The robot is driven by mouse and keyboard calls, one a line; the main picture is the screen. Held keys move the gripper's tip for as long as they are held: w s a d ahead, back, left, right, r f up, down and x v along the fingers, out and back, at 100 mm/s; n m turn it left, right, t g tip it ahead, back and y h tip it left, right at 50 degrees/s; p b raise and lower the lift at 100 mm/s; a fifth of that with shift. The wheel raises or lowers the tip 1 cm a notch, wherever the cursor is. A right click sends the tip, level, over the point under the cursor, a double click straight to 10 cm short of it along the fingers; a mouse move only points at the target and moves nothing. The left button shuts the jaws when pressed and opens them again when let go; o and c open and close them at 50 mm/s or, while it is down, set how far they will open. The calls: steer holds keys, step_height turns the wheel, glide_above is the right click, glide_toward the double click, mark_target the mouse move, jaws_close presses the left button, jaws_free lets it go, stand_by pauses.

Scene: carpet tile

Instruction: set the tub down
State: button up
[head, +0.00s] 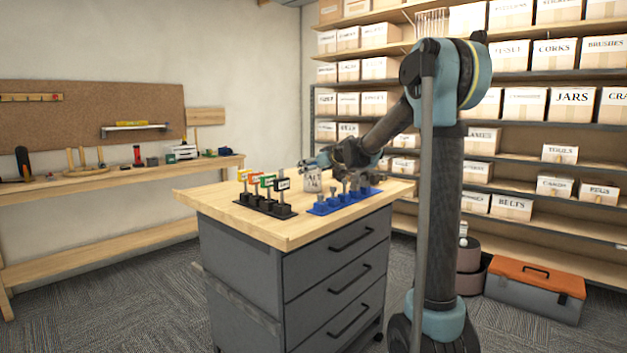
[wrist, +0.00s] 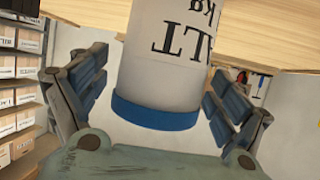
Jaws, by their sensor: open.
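The tub (head: 312,183) is white with dark lettering and appears to stand upright on the wooden worktop, between the two racks. In the wrist view the tub (wrist: 166,75) appears upside down, with part of "SALT" and "kg" readable and a blue band at its near end; its other end is cut off by the frame. My gripper (head: 318,163) is at the tub's upper part in the head view. In the wrist view my gripper (wrist: 158,70) has its fingers spread on both sides of the tub, with a gap visible at the left.
A black rack (head: 265,208) with several coloured labels stands left of the tub. A blue rack (head: 345,201) with several dark posts stands close on its right. The worktop (head: 215,197) is bare at its left edge. Shelves of boxes (head: 573,97) stand behind.

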steer(key=c, duration=2.1)
steer(key=shift+r, duration=0.1)
steer(key=shift+c, duration=0.2)
